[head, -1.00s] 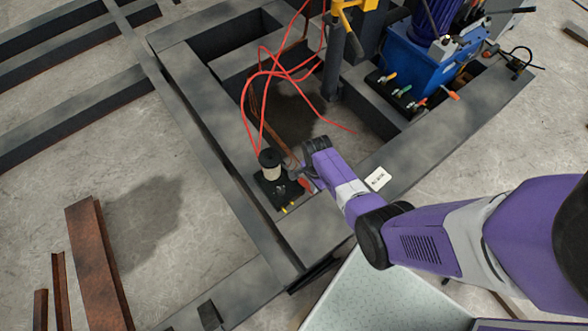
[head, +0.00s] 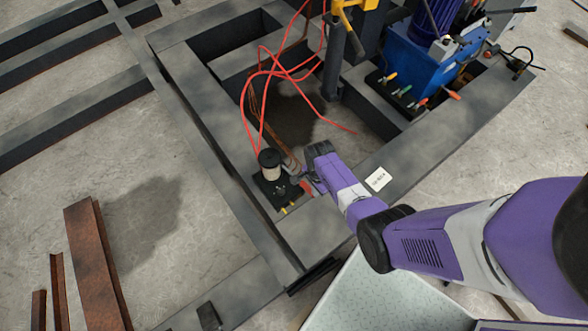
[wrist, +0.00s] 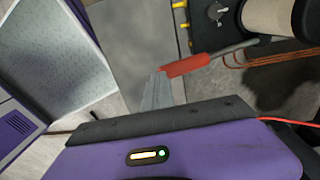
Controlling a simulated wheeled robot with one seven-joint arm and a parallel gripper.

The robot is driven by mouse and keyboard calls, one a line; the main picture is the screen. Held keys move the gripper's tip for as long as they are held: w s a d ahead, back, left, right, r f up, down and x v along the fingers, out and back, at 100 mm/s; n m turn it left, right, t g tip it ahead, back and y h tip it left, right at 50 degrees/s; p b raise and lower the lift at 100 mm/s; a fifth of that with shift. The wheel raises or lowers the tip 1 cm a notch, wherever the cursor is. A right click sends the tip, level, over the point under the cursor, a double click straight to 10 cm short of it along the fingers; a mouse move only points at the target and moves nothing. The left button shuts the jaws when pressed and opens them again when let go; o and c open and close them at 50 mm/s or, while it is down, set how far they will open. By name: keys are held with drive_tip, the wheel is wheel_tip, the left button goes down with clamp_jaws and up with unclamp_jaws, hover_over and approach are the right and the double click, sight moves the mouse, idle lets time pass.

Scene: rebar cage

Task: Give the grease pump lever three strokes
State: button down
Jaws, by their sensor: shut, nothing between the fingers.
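The grease pump has a cream cylinder with a dark cap (head: 270,164) on a black base with yellow fittings, standing on the grey steel frame. In the wrist view its cream cylinder (wrist: 262,18) is at the upper right. The pump lever (wrist: 232,53) is a grey rod with a red grip (wrist: 190,65); the grip also shows small in the head view (head: 306,187). My gripper (wrist: 158,76) is shut and empty. Its fingertips are at the free end of the red grip; I cannot tell whether they touch it. In the head view my gripper (head: 305,180) is just right of the pump.
Red hoses (head: 250,105) run from the pump area to the back. A blue hydraulic unit (head: 418,62) with coloured levers stands at the back right. A white label (head: 378,179) lies on the frame beside my arm. Rusty steel pieces (head: 95,262) lie at lower left.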

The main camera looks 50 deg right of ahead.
drive_tip(key=shift+f, duration=0.1)
drive_tip(key=shift+s+f+b, duration=0.25)
drive_tip(key=shift+f+b, duration=0.15)
drive_tip(key=shift+f, duration=0.15)
drive_tip(key=shift+a+f, duration=0.1)
drive_tip(key=shift+s+f+b, duration=0.25)
drive_tip(key=shift+f+b, duration=0.15)
drive_tip(key=shift+f, duration=0.3)
drive_tip(key=w+d+r+p, duration=0.2)
drive_tip(key=w+r+p, duration=0.3)
drive_tip(key=r, duration=0.5)
drive_tip(key=shift+w+r+p, duration=0.4)
drive_tip(key=shift+w, duration=0.45)
idle(0.7)
